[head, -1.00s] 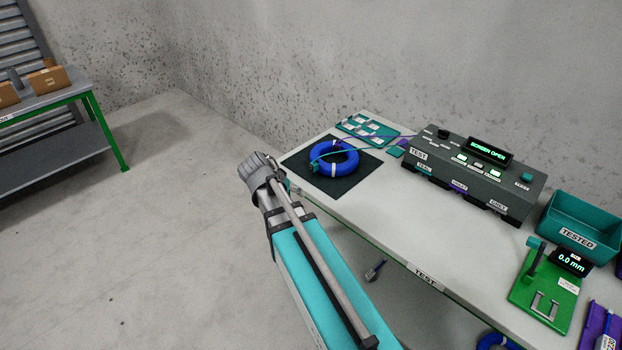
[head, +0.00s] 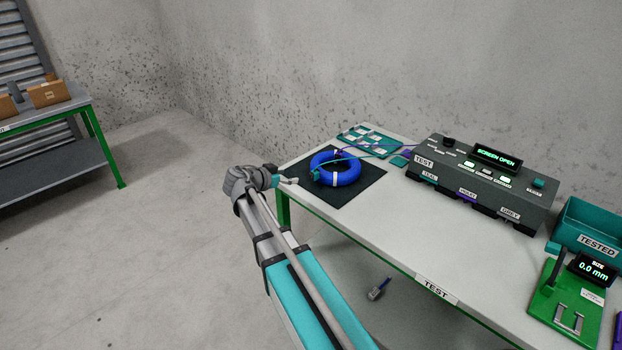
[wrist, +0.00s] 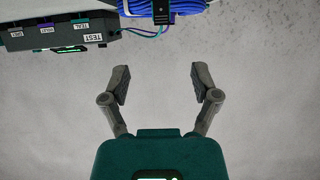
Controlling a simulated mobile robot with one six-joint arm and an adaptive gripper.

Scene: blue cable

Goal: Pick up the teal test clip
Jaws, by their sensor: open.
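The teal test clip (head: 316,174) appears as a small teal piece at the left side of the blue cable coil (head: 349,174), which lies on a dark mat. A teal lead runs from there over the coil toward the tester. In the wrist view a dark clip-like piece (wrist: 163,12) sits against the coil (wrist: 190,7) at the top edge, with teal and purple leads; its colour is hard to tell. My gripper (head: 289,181) is just left of the coil, over the mat's left corner. In the wrist view its fingers (wrist: 160,78) are apart with nothing between them.
The grey tester (head: 478,185) reads "SCREEN OPEN" and stands right of the mat (head: 350,200). A teal card (head: 370,140) with white pieces lies behind the coil. A teal TESTED bin (head: 592,228) and green size gauge (head: 565,300) are at right. The table's front middle is clear.

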